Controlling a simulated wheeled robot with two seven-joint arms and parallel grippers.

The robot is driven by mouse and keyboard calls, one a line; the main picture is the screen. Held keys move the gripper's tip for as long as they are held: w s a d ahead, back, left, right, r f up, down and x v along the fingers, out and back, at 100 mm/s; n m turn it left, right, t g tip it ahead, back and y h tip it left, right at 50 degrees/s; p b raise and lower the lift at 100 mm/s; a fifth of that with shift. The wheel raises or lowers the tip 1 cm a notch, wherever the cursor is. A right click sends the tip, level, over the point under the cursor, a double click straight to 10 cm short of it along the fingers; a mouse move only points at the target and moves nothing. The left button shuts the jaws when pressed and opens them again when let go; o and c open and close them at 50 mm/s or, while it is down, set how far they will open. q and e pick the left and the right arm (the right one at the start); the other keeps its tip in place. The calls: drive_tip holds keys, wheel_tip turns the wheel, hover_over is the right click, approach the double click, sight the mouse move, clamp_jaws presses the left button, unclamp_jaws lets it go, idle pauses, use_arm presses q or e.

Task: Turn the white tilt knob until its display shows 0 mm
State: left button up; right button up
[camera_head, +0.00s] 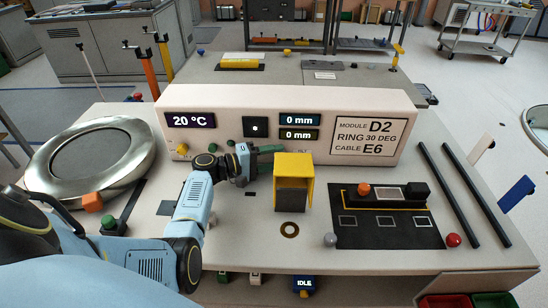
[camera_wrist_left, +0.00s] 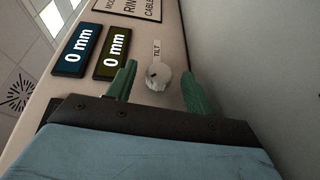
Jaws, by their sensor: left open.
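The white tilt knob (camera_wrist_left: 157,77) sits on the panel beside a TILT label (camera_wrist_left: 157,50) in the left wrist view. In the head view I cannot make it out. The blue display (camera_wrist_left: 77,50) and the olive display (camera_wrist_left: 113,53) both read 0 mm; they also show in the head view as the upper (camera_head: 299,119) and lower (camera_head: 299,134) displays. My left gripper (camera_wrist_left: 160,82) is open, with one green finger on each side of the knob and visible gaps. In the head view the left gripper (camera_head: 268,154) is at the panel's front. My right gripper is not in view.
A yellow block-like holder (camera_head: 293,180) stands just right of my left gripper. A metal ring (camera_head: 95,155) lies on the left, and a black mat (camera_head: 385,222) with parts on the right. Two dark bars (camera_head: 465,195) lie farther right.

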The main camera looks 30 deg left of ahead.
use_arm(q)
drive_tip(key=v, duration=1.3)
